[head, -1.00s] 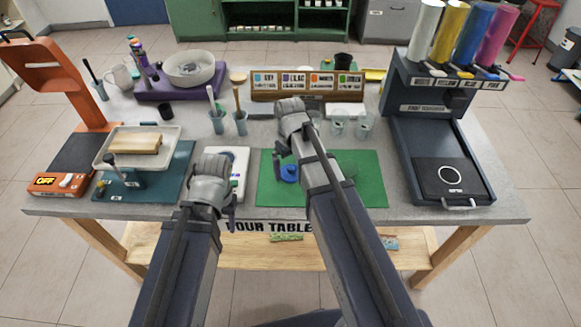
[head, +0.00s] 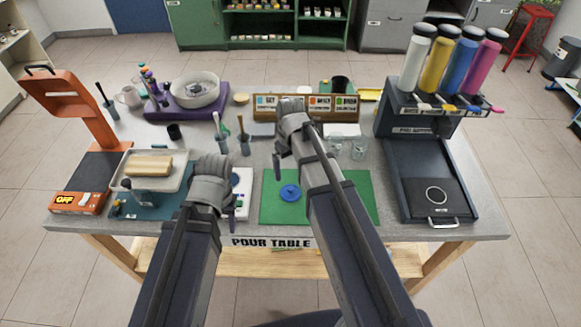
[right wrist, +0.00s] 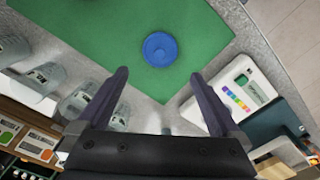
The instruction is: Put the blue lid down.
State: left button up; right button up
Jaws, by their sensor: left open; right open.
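The blue lid (head: 290,193) lies on the green mat (head: 270,210) at the front middle of the table, with its knob upward. In the right wrist view the lid (right wrist: 159,48) shows whole on the mat, beyond the open fingertips and apart from them. My right gripper (head: 279,168) is open and empty, above and behind the lid in the head view; its arm hides part of the mat. It also shows in the right wrist view (right wrist: 160,76). My left gripper (head: 232,204) is open, over the white scale's front, partly hidden by its own wrist.
Clear cups (head: 357,149) stand behind the mat, partly hidden by my right arm. A dark pigment dispenser (head: 430,165) stands right. A tray (head: 150,171) with a wooden block is at left. The mat around the lid is clear.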

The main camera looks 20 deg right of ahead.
pick_arm(q)
jog(key=shift+r+p, duration=0.3)
jog(key=shift+r, duration=0.45)
pick_arm(e)
jog(key=s+a+r+h, duration=0.1)
jog(key=s+a, duration=0.9)
jog(key=s, duration=0.4)
jog(key=shift+s+a+r, duration=0.15)
jog(key=shift+a+r, duration=0.1)
jog(key=shift+r, duration=0.05)
